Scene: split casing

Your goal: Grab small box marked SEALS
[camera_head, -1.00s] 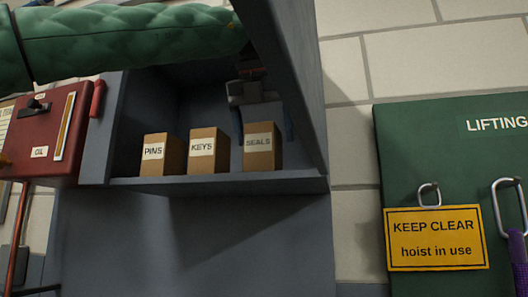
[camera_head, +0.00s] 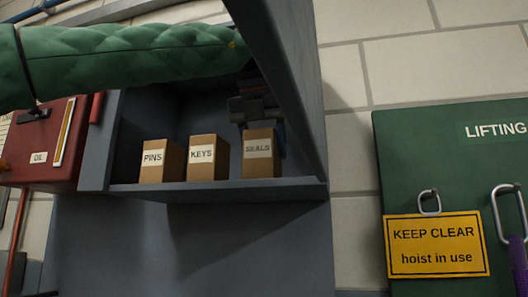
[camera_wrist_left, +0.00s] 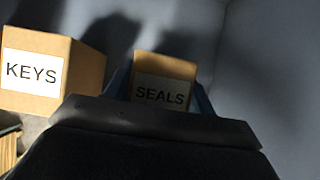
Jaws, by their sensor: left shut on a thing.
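The small brown box marked SEALS (camera_head: 260,160) stands upright on the shelf at the right end of a row of boxes. My left gripper (camera_head: 262,132) reaches in from above and behind the shelf wall, and is shut on the SEALS box. In the left wrist view the SEALS box (camera_wrist_left: 163,85) sits between the two blue-grey fingers (camera_wrist_left: 160,95), its label facing the camera. The lower part of the box is hidden there by the gripper body. My right gripper is in neither view.
The KEYS box (camera_head: 207,158) stands close to the left of the SEALS box, with the PINS box (camera_head: 160,161) further left. The grey cabinet's slanted side panel (camera_head: 275,75) borders the right. A green panel (camera_head: 440,150) with a KEEP CLEAR sign (camera_head: 437,245) hangs further right.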

